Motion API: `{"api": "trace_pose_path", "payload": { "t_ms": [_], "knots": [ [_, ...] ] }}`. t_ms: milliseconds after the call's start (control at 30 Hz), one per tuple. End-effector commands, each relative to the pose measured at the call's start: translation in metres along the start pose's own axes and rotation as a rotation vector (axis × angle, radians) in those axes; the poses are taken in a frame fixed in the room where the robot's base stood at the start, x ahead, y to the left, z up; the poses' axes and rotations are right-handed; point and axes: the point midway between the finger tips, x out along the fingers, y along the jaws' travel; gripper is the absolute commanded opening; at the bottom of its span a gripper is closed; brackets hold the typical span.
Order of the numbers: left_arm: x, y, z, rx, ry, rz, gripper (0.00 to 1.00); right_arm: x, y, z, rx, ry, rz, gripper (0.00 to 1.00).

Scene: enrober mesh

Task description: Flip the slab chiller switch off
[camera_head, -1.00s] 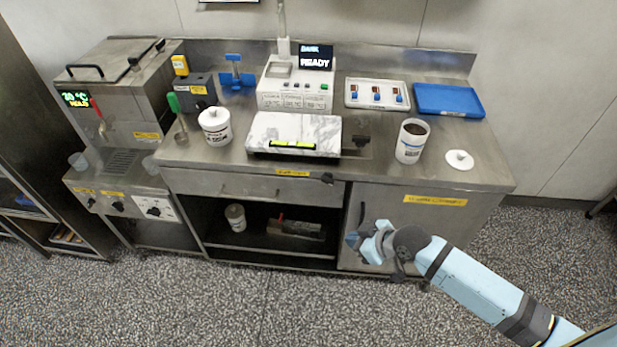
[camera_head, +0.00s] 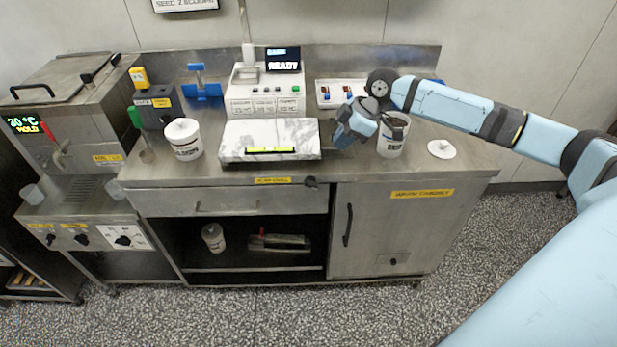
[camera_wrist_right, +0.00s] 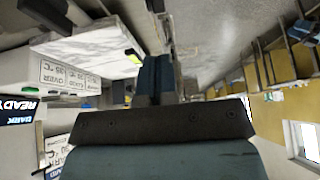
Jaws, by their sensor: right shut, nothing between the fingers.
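The white marbled slab (camera_head: 240,140), with a yellow-green level (camera_head: 270,150) at its front, sits on the counter. It also shows at the upper left of the wrist view (camera_wrist_right: 85,58). A small dark switch-like part (camera_head: 310,182) sticks out of the counter's front edge, right of a yellow label (camera_head: 273,180) too small to read surely. I cannot tell its position. My right gripper (camera_head: 343,139) is above the counter, right of the slab and up from that part, apart from it. Its fingers (camera_wrist_right: 155,80) are shut and empty. My left gripper is out of view.
Another white tub (camera_head: 184,140) stands left of the slab. The white READY machine (camera_head: 263,103) is behind it. The floor in front is clear.

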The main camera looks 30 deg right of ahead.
Motion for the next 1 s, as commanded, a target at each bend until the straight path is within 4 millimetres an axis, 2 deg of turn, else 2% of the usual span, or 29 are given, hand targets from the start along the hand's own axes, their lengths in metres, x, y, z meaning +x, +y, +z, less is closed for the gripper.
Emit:
{"api": "trace_pose_path", "payload": {
  "t_ms": [200, 333, 800, 1000],
  "knots": [
    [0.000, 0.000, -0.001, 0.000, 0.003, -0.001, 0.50, 0.002, 0.000, 0.000, 0.001, 0.001, 0.000, 0.00],
    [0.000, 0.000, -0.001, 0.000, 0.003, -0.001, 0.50, 0.013, 0.000, -0.001, 0.002, 0.002, -0.001, 0.00],
    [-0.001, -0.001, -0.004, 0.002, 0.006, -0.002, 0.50, 0.108, -0.001, -0.001, 0.002, 0.002, -0.001, 0.00],
    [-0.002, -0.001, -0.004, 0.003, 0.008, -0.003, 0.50, 0.133, 0.000, -0.002, 0.001, 0.002, 0.001, 0.00]
  ]
}}
